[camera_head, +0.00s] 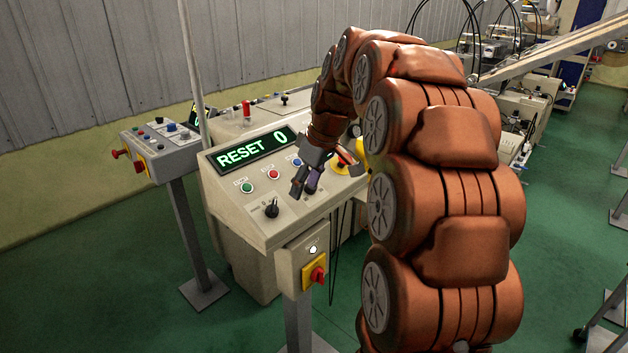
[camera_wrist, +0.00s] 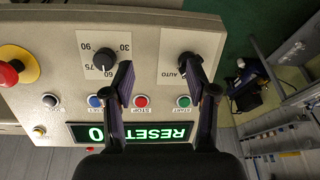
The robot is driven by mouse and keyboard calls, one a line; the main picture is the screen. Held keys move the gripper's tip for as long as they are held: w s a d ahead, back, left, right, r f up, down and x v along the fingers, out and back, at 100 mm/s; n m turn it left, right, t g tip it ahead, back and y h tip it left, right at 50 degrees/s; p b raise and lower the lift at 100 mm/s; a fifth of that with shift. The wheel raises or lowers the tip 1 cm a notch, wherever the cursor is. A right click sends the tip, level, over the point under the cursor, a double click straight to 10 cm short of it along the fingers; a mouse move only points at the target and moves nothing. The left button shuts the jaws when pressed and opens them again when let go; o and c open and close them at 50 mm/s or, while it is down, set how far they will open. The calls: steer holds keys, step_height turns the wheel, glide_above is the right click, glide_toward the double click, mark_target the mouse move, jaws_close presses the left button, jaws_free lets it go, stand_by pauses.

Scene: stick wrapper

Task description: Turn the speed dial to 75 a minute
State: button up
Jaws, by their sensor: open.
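The speed dial (camera_wrist: 103,58) is a round black knob on the beige panel, left of my gripper in the wrist view. Its scale shows 30, 60, 75 and 90, upside down, and its white mark seems to point at 60. In the head view my gripper and arm hide the dial. My gripper (camera_wrist: 157,74) is open and empty over the panel. Its left finger is beside the dial and its right finger overlaps the AUTO selector's edge; contact cannot be told. My gripper also shows in the head view (camera_head: 305,188).
The black AUTO selector knob (camera_wrist: 188,64) is right of the dial. Start (camera_wrist: 183,101), stop (camera_wrist: 141,101) and reset (camera_wrist: 95,101) buttons line the panel. A red emergency button (camera_wrist: 10,74) is at far left. The display (camera_head: 252,149) reads RESET 0. A red-yellow switch (camera_head: 316,275) sits below.

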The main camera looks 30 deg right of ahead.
steer(key=t, duration=0.1)
glide_toward(311, 188)
steer(key=w+f, duration=0.1)
steer(key=shift+n, duration=0.3)
steer(key=shift+d+p+x, duration=0.15)
steer(key=shift+p+x, duration=0.6)
steer(key=shift+x, duration=1.2)
steer(key=shift+d+p+x, duration=0.2)
steer(key=shift+p+x, duration=0.5)
steer(key=shift+x, duration=1.25)
steer(key=shift+c, duration=0.3)
jaws_close()
